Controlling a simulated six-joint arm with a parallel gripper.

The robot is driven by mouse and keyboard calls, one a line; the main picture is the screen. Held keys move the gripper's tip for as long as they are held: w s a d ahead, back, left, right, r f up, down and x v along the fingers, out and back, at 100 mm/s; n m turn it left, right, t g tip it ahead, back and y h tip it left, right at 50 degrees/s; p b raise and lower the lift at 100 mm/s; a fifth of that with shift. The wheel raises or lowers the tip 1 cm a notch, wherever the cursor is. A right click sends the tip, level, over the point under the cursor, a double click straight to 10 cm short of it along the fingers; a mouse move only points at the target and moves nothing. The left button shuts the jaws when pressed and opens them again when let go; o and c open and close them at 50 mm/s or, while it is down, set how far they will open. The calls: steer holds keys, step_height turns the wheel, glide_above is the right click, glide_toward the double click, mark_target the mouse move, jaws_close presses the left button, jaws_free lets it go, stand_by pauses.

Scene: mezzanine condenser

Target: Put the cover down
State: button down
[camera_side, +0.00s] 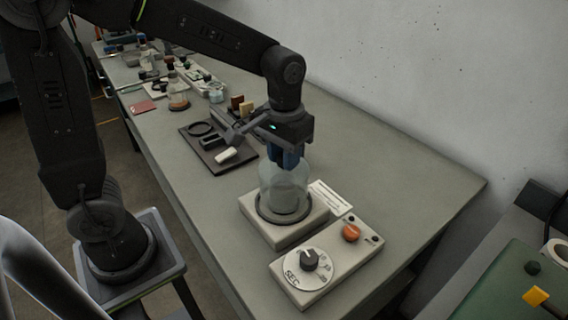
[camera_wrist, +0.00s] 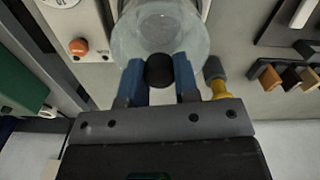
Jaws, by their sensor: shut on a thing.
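The cover is a clear glass bell jar (camera_side: 284,184) with a black knob on top; its glass also shows in the wrist view (camera_wrist: 160,30). My gripper (camera_side: 290,158) points down above the jar. In the wrist view, the two blue fingers of my gripper (camera_wrist: 158,68) are shut on the black knob from both sides. The jar is upright over a pale square base (camera_side: 270,232) with a dark ring (camera_side: 283,217). Its lower rim looks at or very near the ring, but I cannot tell whether it touches.
A control box (camera_side: 325,268) with a dial and an orange button stands in front of the base. A white label card (camera_side: 329,198) lies behind it. A dark tray (camera_side: 205,157) with small parts lies to the left. The bench on the right is clear.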

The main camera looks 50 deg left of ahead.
steer(key=shift+f, duration=1.1)
steer(key=c, duration=0.9)
jaws_free()
steer(key=shift+f, duration=0.15)
steer(key=shift+o, duration=0.2)
step_height(320, 180, up, 12)
steer(key=shift+r, duration=0.1)
steer(key=s+a+f+m+t, duration=0.2)
steer(key=s+t, duration=0.3)
steer(key=s, duration=0.7)
steer(key=shift+s+a+f+t, duration=0.3)
steer(key=shift+s+a+f, duration=0.15)
steer(key=shift+a, duration=0.15)
steer(key=shift+w, duration=0.1)
